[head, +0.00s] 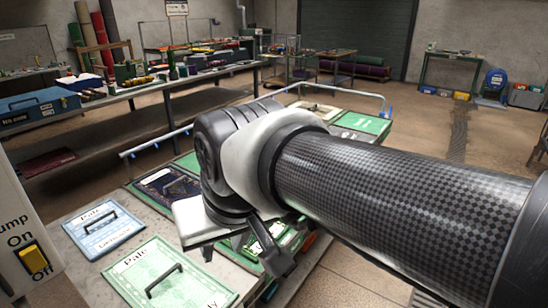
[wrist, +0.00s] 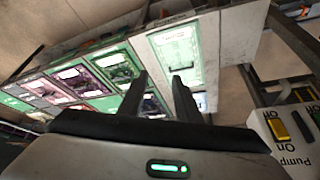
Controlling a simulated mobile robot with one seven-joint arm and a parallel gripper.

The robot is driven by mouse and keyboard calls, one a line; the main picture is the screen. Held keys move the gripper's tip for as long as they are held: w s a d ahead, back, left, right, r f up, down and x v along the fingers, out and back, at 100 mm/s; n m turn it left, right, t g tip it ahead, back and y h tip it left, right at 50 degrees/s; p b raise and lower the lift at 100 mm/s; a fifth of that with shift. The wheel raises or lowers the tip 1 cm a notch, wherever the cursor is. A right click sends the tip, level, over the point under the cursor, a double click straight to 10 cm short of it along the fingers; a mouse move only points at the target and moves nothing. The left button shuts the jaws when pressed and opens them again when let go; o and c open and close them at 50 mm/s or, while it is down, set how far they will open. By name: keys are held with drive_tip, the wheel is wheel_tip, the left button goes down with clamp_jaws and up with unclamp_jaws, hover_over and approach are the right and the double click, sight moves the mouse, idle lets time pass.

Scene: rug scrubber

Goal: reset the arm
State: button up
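My arm reaches in from the right of the head view, its checkered link bending at a pale joint. My gripper (head: 270,245) hangs low over the bench of panels, partly hidden by my own arm. In the wrist view the two dark fingers of my gripper (wrist: 159,80) stand apart with nothing between them. Beyond the fingers lies a pale green panel (wrist: 170,42) with a dark handle. I cannot tell the exact height of the fingers above the panels.
Pale green (head: 160,283) and light blue (head: 97,233) handled panels lie on the near bench. A pale rail (head: 160,143) runs along its far edge. A yellow pump switch (head: 33,256) is at left. A long workbench (head: 110,101) with a blue toolbox (head: 38,108) stands behind. Floor at right is open.

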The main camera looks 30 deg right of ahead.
drive_tip(key=shift+s+n, duration=0.4)
drive_tip(key=shift+s, duration=0.35)
wheel_tip(320, 180, up, 8)
drive_tip(key=p, duration=0.8)
drive_tip(key=shift+r, duration=0.15)
